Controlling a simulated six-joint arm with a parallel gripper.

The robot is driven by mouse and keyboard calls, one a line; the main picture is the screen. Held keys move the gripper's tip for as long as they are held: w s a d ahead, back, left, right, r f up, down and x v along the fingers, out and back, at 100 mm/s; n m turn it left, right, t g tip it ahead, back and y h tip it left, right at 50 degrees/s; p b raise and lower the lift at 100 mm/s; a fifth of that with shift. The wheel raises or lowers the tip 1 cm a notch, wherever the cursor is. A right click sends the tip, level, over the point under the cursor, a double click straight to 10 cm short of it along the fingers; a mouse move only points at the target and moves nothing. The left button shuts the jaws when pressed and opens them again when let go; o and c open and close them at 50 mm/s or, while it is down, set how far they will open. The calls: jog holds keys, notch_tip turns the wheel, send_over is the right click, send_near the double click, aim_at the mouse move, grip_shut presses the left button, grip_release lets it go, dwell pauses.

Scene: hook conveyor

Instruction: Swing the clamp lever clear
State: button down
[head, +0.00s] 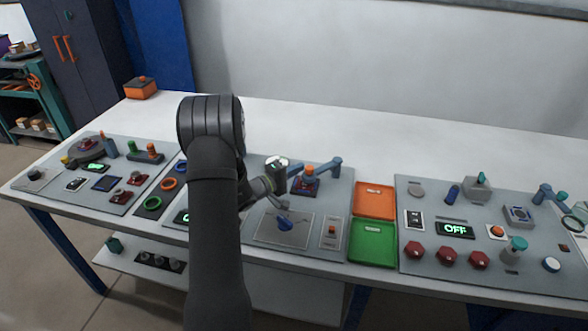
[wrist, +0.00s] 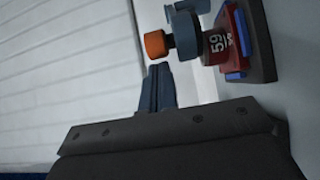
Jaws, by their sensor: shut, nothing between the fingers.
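The blue clamp lever (head: 322,168) reaches left from its post at the back of the middle panel. In the wrist view, a blue clamp part (wrist: 186,32) with an orange knob (wrist: 155,44) stands beside a red and blue block (wrist: 232,42) marked 59. My gripper (wrist: 158,86) has its dark fingers together and empty, just short of the orange knob, with a small gap visible. In the head view my gripper (head: 278,184) is left of the block, partly hidden by my arm.
An orange tray (head: 374,200) and a green tray (head: 372,243) lie right of the middle panel. A plate with a blue handle (head: 284,224) is in front. The right panel (head: 430,260) carries red knobs and an OFF display.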

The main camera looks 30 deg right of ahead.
jog(key=shift+s, duration=0.1)
jog(key=shift+s+n+t, duration=0.25)
jog(key=shift+n+t, duration=0.05)
jog(key=shift+t, duration=0.2)
jog(key=shift+s, duration=0.2)
jog(key=shift+s+n+t, duration=0.5)
jog(key=shift+s+t, duration=0.2)
jog(key=s+n+t+y, duration=0.1)
jog(key=s+t, duration=0.1)
jog(key=s+d+n+t+y, duration=0.1)
jog(key=s, duration=0.1)
jog(key=shift+n+t, duration=0.3)
jog(key=shift+t, duration=0.1)
jog(key=s+d, duration=0.1)
jog(key=s, duration=0.2)
jog(key=s+d, duration=0.1)
jog(key=s, duration=0.1)
jog(key=shift+d, duration=0.3)
jog(key=shift+s+d, duration=0.7)
